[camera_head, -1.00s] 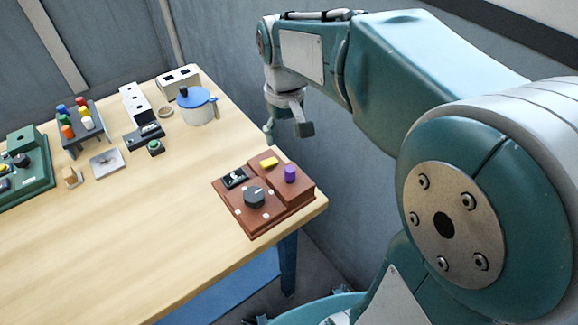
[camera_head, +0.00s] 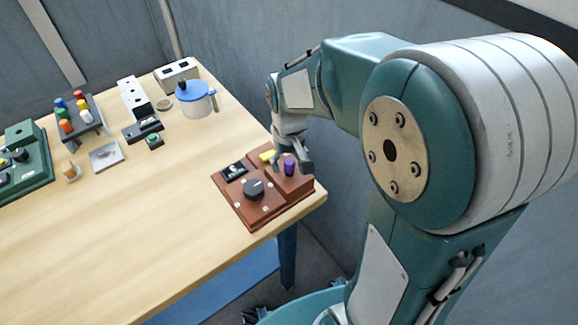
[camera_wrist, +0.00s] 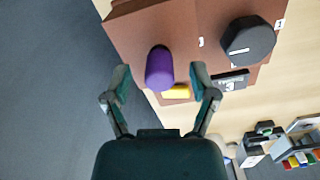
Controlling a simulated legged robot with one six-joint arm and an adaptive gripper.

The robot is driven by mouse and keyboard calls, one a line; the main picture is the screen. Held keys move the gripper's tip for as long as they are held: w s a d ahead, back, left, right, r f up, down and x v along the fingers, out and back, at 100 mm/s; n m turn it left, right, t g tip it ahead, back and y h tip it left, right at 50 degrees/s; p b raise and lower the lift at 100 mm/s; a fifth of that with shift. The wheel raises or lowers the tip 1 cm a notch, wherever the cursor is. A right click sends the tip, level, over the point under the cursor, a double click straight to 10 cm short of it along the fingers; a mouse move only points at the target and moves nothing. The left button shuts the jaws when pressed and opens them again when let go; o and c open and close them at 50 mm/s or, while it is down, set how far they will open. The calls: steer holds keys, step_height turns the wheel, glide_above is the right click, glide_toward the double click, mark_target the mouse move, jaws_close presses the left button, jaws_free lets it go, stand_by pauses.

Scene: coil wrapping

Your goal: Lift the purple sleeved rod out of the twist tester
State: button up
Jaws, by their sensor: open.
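The twist tester (camera_head: 265,208) is a red-brown box at the table's right corner, with a black knob (camera_head: 254,189) on its top. The purple sleeved rod (camera_head: 289,167) stands up from its raised block. My gripper (camera_head: 291,163) is just behind and above the rod in the head view. In the wrist view, my gripper (camera_wrist: 161,84) is open and empty, with its two fingers spread apart. The purple rod (camera_wrist: 159,68) shows between and slightly beyond the fingertips, with no visible contact. The rod's lower end is hidden in the block.
A yellow piece (camera_wrist: 176,92) sits on the tester beside the rod, close to the right finger. A small black switch panel (camera_head: 234,170) is on the tester. A blue-lidded pot (camera_head: 196,99), a rack of coloured pegs (camera_head: 79,115) and a green box (camera_head: 22,160) stand farther off. The table's middle is clear.

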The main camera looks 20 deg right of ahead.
jaws_close()
step_height(320, 180, up, 10)
steer(key=shift+r, duration=0.1)
stand_by(0.5)
